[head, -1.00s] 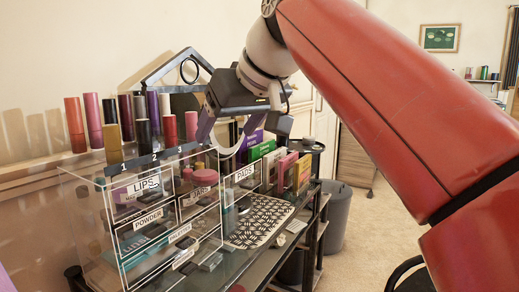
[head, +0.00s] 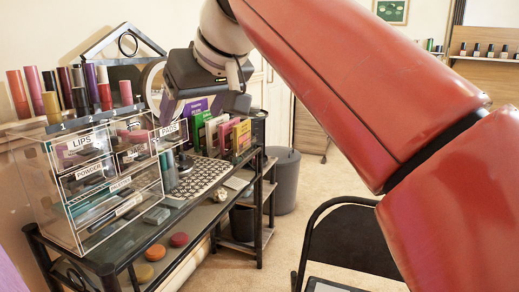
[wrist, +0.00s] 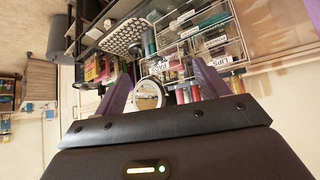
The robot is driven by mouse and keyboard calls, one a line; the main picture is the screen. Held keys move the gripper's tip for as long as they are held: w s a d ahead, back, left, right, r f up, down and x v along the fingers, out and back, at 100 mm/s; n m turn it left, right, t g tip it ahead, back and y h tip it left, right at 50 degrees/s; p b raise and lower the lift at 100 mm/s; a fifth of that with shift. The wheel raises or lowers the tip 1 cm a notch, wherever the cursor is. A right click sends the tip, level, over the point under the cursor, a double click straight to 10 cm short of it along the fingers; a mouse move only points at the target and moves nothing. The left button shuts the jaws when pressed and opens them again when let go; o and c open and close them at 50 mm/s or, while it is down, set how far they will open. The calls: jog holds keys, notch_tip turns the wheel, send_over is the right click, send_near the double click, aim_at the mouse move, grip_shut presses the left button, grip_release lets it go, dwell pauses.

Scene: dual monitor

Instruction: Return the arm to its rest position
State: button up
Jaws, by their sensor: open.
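My gripper (wrist: 163,88) is open and empty in the wrist view, its two purple fingers spread apart. A round mirror (wrist: 148,93) shows between the fingers, and I cannot tell how far beyond them it is. In the head view my red arm reaches from the lower right up to the top middle. The dark gripper body (head: 197,75) hangs in front of the round mirror (head: 155,85), above the desk. The fingertips are partly hidden in the head view.
A clear organizer (head: 95,190) with labelled drawers and lipsticks on top stands on the glass desk (head: 190,225). Small colourful boxes (head: 222,135) line the desk's back. A black chair (head: 345,240) and a grey bin (head: 283,180) stand on the carpet.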

jog(key=s+d+f+m+h, duration=0.2)
jog(key=s+d+f, duration=0.3)
jog(key=d+f, duration=0.3)
jog(key=s+d+f+m+h, duration=0.1)
jog(key=s+d+f+m, duration=0.2)
jog(key=d+f, duration=0.6)
jog(key=s+d+f+m+h, duration=0.2)
jog(key=s+d+f, duration=0.5)
jog(key=f, duration=1)
jog(key=shift+s+d+m+g+h, duration=0.3)
jog(key=shift+d+m+g, duration=0.1)
jog(key=shift+d+m, duration=0.35)
